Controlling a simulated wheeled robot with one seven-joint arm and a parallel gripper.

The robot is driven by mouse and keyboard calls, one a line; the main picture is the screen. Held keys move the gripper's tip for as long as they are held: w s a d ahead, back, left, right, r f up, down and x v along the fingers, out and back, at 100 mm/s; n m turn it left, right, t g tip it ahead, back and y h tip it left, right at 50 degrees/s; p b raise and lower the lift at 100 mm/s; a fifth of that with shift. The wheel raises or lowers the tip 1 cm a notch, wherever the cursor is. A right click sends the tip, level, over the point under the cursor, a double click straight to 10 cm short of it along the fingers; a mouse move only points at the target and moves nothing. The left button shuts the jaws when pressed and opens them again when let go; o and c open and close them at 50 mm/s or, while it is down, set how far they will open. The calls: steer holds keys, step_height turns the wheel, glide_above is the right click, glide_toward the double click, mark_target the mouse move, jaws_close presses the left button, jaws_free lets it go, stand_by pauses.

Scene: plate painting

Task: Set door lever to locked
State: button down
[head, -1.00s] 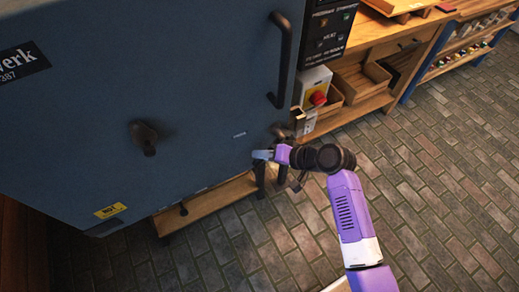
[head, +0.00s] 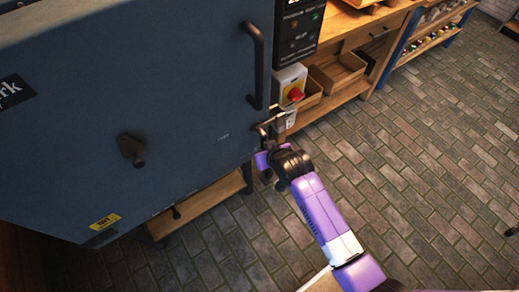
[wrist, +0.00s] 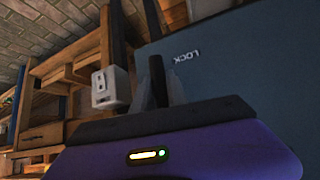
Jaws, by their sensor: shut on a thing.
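The blue kiln-like door (head: 190,90) fills the left of the head view and is shut or nearly so. A small dark door lever (head: 262,128) sits at its right edge, below the long black pull handle (head: 256,65). My gripper (head: 264,147) is at the lever, its purple body just below. In the wrist view my gripper (wrist: 160,92) is shut on a dark upright piece, the lever (wrist: 157,68). The fingers partly hide the lever.
A grey box with a red knob (head: 295,94) stands close right of the lever. A dark latch (head: 131,150) is on the door face. Wooden shelves (head: 340,75) stand behind at the right. The brick floor (head: 420,150) is open.

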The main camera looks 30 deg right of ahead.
steer(key=shift+d, duration=0.25)
stand_by(0.3)
steer(key=c, duration=1.3)
jaws_free()
steer(key=shift+s+a, duration=0.1)
steer(key=v, duration=0.7)
steer(key=shift+s+a+r, duration=0.1)
steer(key=shift+s+r, duration=0.1)
steer(key=shift+r, duration=0.05)
